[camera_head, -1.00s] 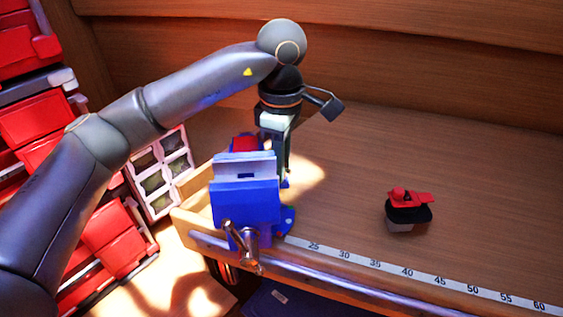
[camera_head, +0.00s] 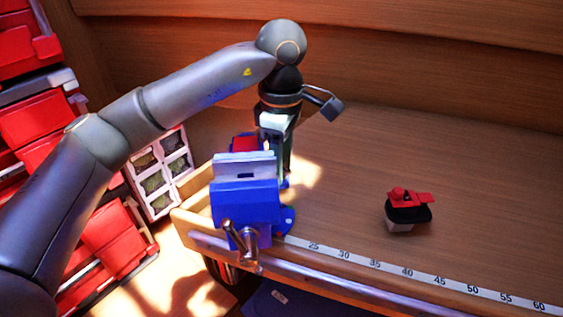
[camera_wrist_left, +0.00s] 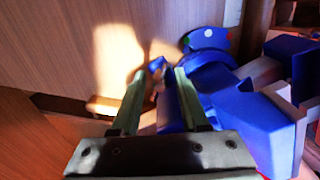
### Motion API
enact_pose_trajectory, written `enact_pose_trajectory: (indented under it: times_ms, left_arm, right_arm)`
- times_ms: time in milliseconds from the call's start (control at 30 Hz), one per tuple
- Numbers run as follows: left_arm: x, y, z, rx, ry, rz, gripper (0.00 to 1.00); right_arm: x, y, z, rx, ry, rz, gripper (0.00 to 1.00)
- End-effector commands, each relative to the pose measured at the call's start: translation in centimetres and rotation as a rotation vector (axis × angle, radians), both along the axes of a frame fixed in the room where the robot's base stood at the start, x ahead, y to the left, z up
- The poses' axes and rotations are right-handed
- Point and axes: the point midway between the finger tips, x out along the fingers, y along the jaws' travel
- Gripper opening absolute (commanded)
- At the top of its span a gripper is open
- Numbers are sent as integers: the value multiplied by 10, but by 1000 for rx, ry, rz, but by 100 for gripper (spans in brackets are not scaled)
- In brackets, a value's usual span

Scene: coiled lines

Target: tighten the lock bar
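A blue bench vise (camera_head: 245,203) is mounted at the front edge of the wooden bench; it also fills the right of the left wrist view (camera_wrist_left: 240,105). A small blue piece, which looks like the lock bar (camera_wrist_left: 157,66), sticks out beside the vise's round base (camera_wrist_left: 208,40). My left gripper (camera_wrist_left: 158,72) points down behind the vise, its two fingers apart with the bar's end showing between their tips. Contact cannot be told. In the head view the left gripper (camera_head: 287,170) is partly hidden by the vise. My right gripper is not in view.
A red and black object (camera_head: 408,210) stands on the bench to the right. A measuring strip (camera_head: 420,275) runs along the front edge. Red bins (camera_head: 35,120) and a white compartment rack (camera_head: 160,175) stand at the left. The bench between vise and red object is clear.

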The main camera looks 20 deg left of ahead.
Motion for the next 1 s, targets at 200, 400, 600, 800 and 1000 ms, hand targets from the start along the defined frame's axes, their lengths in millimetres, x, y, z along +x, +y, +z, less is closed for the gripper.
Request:
enact_pose_trajectory:
  times_ms: [200,400,600,800,1000]
  left_arm:
    - [0,0,0,0,0,0,54]
    - [0,0,6,0,-2,0,54]
    - [1,0,41,1,-6,1,54]
    - [1,0,84,2,-6,1,54]
    - [0,0,114,1,-2,1,54]
  right_arm:
    - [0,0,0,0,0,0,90]
    - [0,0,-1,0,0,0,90]
    - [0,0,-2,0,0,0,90]
    - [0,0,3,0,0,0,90]
    - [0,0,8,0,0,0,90]
